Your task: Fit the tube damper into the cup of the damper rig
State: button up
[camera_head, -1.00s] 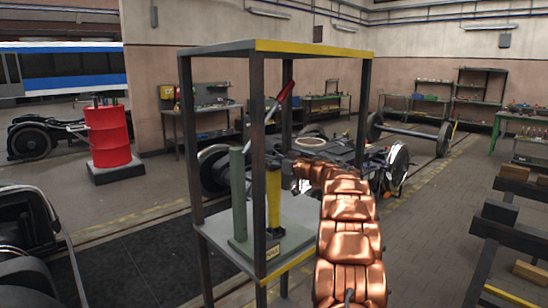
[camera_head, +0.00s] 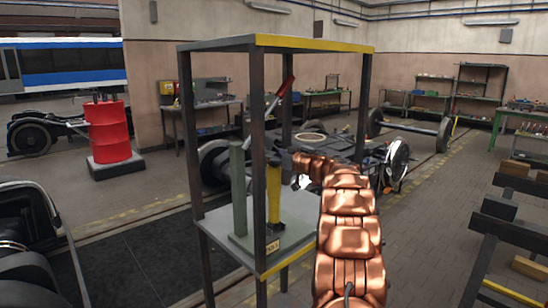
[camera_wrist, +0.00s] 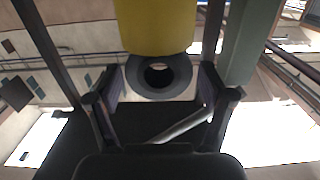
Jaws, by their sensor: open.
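The yellow tube damper (camera_head: 273,190) stands upright in the damper rig (camera_head: 310,46), its lower end at a dark cup-like base (camera_head: 275,228) on the grey plate. I cannot tell how deep it sits. In the wrist view the yellow tube (camera_wrist: 156,25) fills the top middle, with a grey ring (camera_wrist: 178,78) with a dark hole at its end. My gripper (camera_wrist: 160,105) is open, its fingers either side of and just short of the ring, apart from it.
A grey-green post (camera_head: 238,190) stands just left of the tube. Dark rig uprights (camera_head: 259,150) surround it, and a red-handled lever (camera_head: 285,87) leans above. A red drum (camera_head: 108,132) stands at left. Dark beams (camera_head: 510,210) lie at right.

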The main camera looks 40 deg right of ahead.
jog(key=shift+s, duration=0.65)
jog(key=s+b, duration=0.2)
jog(key=s, duration=0.8)
jog(key=shift+s+a+r+b, duration=0.15)
jog(key=shift+s+r+b, duration=0.2)
